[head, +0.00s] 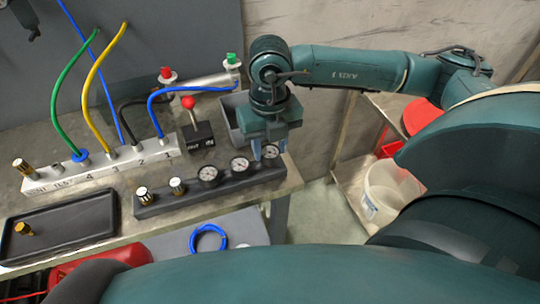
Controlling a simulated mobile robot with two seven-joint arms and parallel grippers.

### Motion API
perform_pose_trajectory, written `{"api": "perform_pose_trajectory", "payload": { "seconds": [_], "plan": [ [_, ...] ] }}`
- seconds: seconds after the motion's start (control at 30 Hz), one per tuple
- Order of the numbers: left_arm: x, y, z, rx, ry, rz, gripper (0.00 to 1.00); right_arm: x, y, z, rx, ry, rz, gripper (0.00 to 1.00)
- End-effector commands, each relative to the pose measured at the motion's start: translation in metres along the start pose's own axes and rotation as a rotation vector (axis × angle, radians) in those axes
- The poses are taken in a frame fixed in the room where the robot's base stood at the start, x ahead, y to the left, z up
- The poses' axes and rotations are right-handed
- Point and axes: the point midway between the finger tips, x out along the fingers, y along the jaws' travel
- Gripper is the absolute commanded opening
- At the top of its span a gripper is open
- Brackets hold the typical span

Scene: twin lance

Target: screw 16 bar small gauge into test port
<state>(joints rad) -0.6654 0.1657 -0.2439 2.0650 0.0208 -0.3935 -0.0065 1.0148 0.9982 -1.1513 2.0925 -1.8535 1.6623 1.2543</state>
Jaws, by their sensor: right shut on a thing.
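A dark rack (160,208) on the bench holds several round gauges with white faces and brass-topped fittings. One gauge (208,175) is near its middle, another (239,165) is further right, and the rightmost gauge (270,152) is at the far end. My right gripper (269,153) points down at that end and is shut on the rightmost gauge, which is still at the rack. The gauge markings are too small to read. The light manifold block (130,160) has a label reading TEST near its left end, with a small metal port (57,169) above it. My left gripper is not in view.
Green, yellow and blue hoses rise from the manifold. A red-knobbed lever (188,103) stands behind the rack. A black tray (80,225) with a brass fitting (24,229) lies front left. A white bucket (390,190) stands on a lower shelf at right.

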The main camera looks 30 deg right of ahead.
Motion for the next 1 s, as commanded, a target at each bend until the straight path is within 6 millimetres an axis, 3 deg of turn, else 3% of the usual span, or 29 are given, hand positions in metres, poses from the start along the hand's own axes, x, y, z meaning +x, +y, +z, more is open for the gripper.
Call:
{"api": "perform_pose_trajectory", "payload": {
  "seconds": [0.7, 1.0],
  "plan": [
    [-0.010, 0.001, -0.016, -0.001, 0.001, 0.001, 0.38, -0.034, 0.000, 0.000, 0.000, -0.001, 0.000, 0.15],
    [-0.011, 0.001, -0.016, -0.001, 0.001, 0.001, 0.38, -0.036, 0.000, 0.000, 0.000, 0.000, 0.000, 0.15]
  ]
}}
